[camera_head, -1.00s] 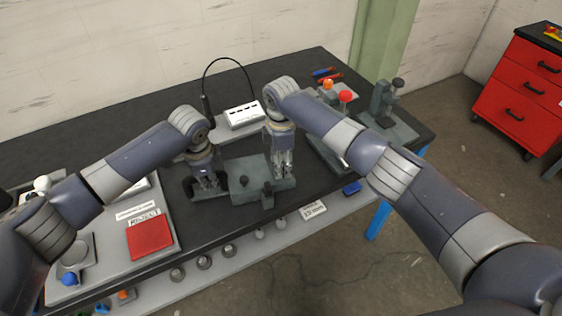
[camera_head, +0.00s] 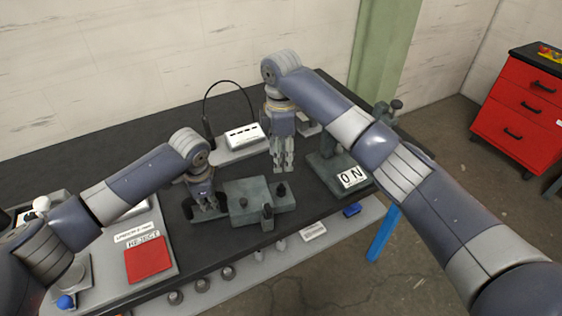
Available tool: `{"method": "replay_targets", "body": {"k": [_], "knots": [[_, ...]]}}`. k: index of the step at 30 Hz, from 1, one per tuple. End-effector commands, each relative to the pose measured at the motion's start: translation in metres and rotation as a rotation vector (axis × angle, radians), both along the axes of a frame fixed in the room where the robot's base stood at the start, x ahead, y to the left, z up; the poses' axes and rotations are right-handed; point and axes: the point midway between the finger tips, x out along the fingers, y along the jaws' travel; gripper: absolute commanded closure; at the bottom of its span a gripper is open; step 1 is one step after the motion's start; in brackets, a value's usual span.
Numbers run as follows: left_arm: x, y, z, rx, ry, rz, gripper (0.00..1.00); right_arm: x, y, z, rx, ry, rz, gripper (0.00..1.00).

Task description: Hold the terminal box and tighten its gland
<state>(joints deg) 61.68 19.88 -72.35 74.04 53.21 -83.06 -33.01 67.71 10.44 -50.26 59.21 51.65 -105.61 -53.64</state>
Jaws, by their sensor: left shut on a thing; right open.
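My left gripper (camera_head: 207,206) is low at the left end of a grey-green block (camera_head: 248,188). It is shut on a dark part (camera_head: 188,209) that its fingers mostly hide; I cannot tell if this is the terminal box. The block carries a small black knob (camera_head: 243,203) on top. A dark upright piece (camera_head: 267,213) stands at its front. A black knob-like piece (camera_head: 281,189) stands on the plate to its right; I cannot tell which piece is the gland. My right gripper (camera_head: 284,170) points down, open and empty, behind and above that right-hand piece.
A white box with dark slots (camera_head: 245,136) and a black cable stand behind. A red pad (camera_head: 147,260) lies on a tray at the left. A red drawer cabinet (camera_head: 520,105) stands on the floor.

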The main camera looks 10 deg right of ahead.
Motion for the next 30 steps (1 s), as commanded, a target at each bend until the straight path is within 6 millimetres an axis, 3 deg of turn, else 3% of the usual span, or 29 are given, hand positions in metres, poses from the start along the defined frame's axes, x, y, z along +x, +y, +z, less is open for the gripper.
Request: {"method": "replay_targets", "body": {"k": [10, 11, 12, 14, 15, 25, 30], "knots": [[0.002, -0.001, 0.003, -0.005, -0.006, 0.001, 1.0, 0.0, 0.0, 0.001, 0.0, 0.0, 0.001, 0.54], [0.002, -0.001, 0.003, -0.005, -0.006, 0.001, 0.81, 0.0, 0.0, 0.001, 0.0, 0.0, 0.001, 0.54], [0.002, -0.001, 0.003, -0.005, -0.006, 0.001, 0.72, 0.0, 0.0, 0.001, 0.0, 0.0, 0.001, 0.54], [0.002, -0.001, 0.003, -0.004, -0.004, 0.0, 0.59, 0.0, 0.0, 0.001, 0.0, 0.0, 0.001, 0.54], [0.001, -0.001, 0.002, -0.004, -0.004, 0.0, 0.57, 0.0, 0.0, 0.001, 0.0, 0.0, 0.001, 0.54], [0.0, 0.0, 0.003, -0.002, -0.002, 0.0, 0.57, 0.0, 0.0, 0.001, 0.0, 0.0, 0.001, 0.54], [-0.003, -0.001, 0.022, -0.003, -0.004, -0.002, 0.57, 0.0, 0.0, 0.001, 0.0, 0.0, 0.001, 0.54]]}}
